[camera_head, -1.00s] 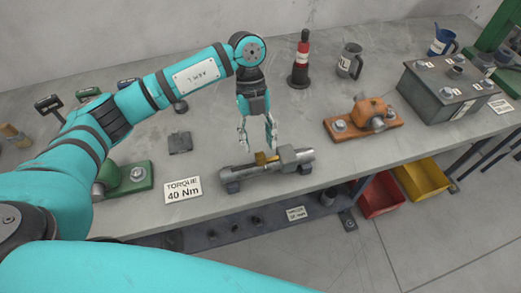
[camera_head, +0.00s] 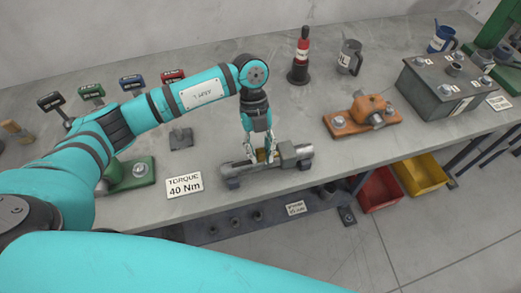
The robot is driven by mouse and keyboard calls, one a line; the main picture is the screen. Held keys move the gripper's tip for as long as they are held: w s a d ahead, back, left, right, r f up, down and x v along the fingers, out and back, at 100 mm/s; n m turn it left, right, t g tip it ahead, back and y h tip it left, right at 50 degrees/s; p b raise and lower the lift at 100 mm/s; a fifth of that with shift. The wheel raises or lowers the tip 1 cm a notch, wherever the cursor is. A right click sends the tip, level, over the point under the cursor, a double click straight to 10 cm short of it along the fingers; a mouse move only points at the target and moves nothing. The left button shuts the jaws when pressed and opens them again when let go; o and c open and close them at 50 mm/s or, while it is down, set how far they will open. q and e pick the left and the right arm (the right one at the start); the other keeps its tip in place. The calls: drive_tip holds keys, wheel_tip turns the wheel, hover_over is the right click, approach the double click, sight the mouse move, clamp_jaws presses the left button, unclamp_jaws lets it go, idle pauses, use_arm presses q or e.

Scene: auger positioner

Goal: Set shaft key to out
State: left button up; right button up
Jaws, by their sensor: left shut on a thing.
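A grey metal shaft (camera_head: 240,171) lies on dark supports near the front edge of the bench. A small brass-yellow shaft key (camera_head: 262,156) sits at the top of the shaft, beside a grey block-like collar (camera_head: 289,155). My left gripper (camera_head: 261,156) points down at the shaft, and its fingers are shut on the key. The fingers partly hide the key, and I cannot tell whether it is still seated in the shaft. My right gripper is not in view.
A "TORQUE 40 Nm" sign (camera_head: 185,185) and a green fixture (camera_head: 130,174) stand left of the shaft. An orange fixture (camera_head: 363,114), a red-and-black bottle (camera_head: 300,58) and a dark grey box (camera_head: 447,90) stand behind and right. Bare bench lies between them.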

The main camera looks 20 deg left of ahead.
use_arm(q)
clamp_jaws()
drive_tip(key=s+a, duration=0.1)
drive_tip(key=a, duration=0.1)
drive_tip(key=s+a, duration=0.1)
drive_tip(key=shift+s+a+p, duration=0.2)
drive_tip(key=shift+a+p, duration=0.15)
drive_tip(key=shift+p, duration=0.05)
drive_tip(key=shift+s+a, duration=0.1)
drive_tip(key=o, duration=0.5)
unclamp_jaws()
drive_tip(key=o, duration=0.4)
drive_tip(key=shift+s+a, duration=0.1)
